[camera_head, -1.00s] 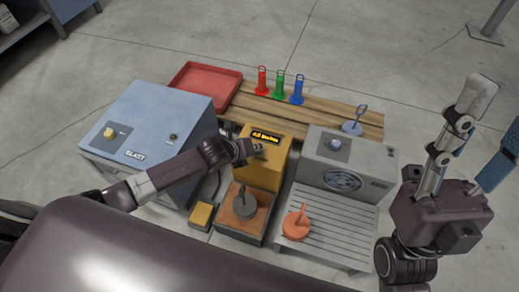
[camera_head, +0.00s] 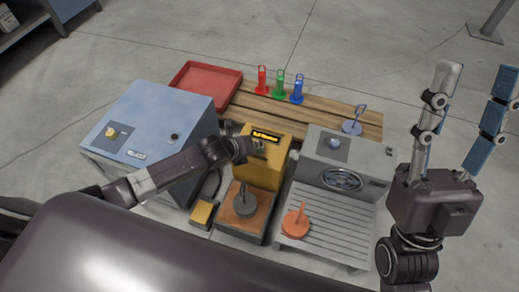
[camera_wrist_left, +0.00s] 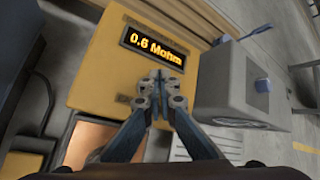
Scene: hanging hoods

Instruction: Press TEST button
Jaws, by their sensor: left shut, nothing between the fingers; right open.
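The yellow tester box (camera_head: 270,168) stands in the middle of the head view with a dark display on top. In the left wrist view its display (camera_wrist_left: 158,47) reads "0.6 Mohm" in orange. My left gripper (camera_head: 258,146) is shut and empty at the box's upper face, just below the display. In the left wrist view the closed fingertips (camera_wrist_left: 158,86) are over the yellow face; I cannot tell whether they touch. No TEST button shows; the fingers cover part of that face. My right gripper (camera_head: 479,80) is open and empty at the right, fingers pointing up.
A blue cabinet (camera_head: 160,105) stands left of the tester, a grey fan unit (camera_head: 370,160) right. A dark weighted piece (camera_head: 244,205) sits on the copper plate in front. A red tray (camera_head: 205,78) and red, green and blue handled pieces (camera_head: 279,88) are behind.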

